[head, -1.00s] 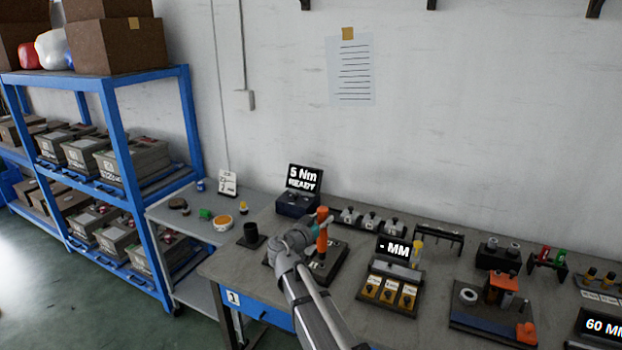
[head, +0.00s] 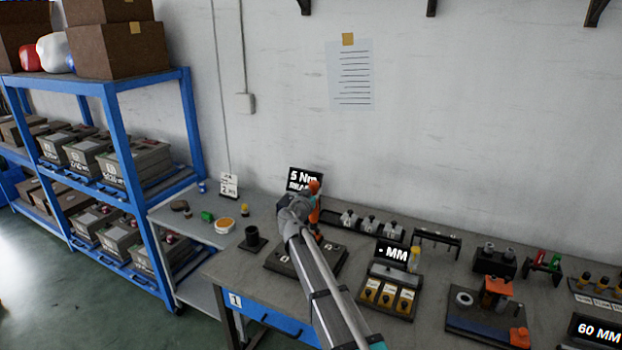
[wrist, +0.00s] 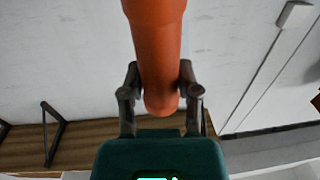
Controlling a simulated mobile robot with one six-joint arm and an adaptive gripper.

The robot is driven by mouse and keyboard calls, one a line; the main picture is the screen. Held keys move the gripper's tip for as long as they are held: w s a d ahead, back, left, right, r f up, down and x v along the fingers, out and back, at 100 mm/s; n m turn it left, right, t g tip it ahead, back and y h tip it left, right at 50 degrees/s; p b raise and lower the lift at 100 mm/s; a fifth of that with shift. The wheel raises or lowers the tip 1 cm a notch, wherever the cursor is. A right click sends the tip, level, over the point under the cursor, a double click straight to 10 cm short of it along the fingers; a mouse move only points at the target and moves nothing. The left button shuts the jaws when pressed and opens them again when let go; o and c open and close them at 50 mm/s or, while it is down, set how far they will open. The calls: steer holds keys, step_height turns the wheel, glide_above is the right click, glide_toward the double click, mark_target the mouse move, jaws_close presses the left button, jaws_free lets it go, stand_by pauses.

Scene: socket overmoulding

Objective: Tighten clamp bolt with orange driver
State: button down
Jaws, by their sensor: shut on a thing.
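The orange driver shows in the wrist view (wrist: 155,50) between the two fingers of my gripper (wrist: 160,90), which is shut on its handle. In the head view the orange driver (head: 314,188) stands roughly upright beside my gripper (head: 310,202), above the back part of a dark plate. My arm hides part of this plate (head: 335,257). A black display (head: 299,176) reading "5 Nm" stands just behind the driver, its second line partly covered. The clamp bolt and the driver's lower tip cannot be made out.
A black cup holder (head: 252,240) stands left of the plate. To the right are a display reading "- MM" (head: 392,251) with yellow-marked blocks, a row of small grey parts (head: 368,225) and an orange fixture (head: 496,288). A blue shelf (head: 112,125) stands at the left.

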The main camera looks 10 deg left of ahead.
steer(key=shift+w+a+r+n+y+p, duration=0.15)
steer(key=shift+w+r+y, duration=0.05)
steer(key=shift+w, duration=0.35)
steer(key=shift+w+a+r+n+y+p, duration=0.1)
steer(key=shift+w+r+y, duration=0.15)
steer(key=shift+w, duration=0.35)
steer(key=shift+w+a+r+n+y+p, duration=0.15)
steer(key=shift+w+r, duration=0.05)
steer(key=shift+w, duration=0.35)
steer(key=shift+f, duration=0.15)
step_height(320, 180, down, 7)
steer(key=b, duration=0.7)
stand_by(1.6)
steer(key=shift+s+f+b, duration=0.15)
steer(key=shift+f+b, duration=1)
steer(key=shift+b, duration=0.2)
stand_by(2.2)
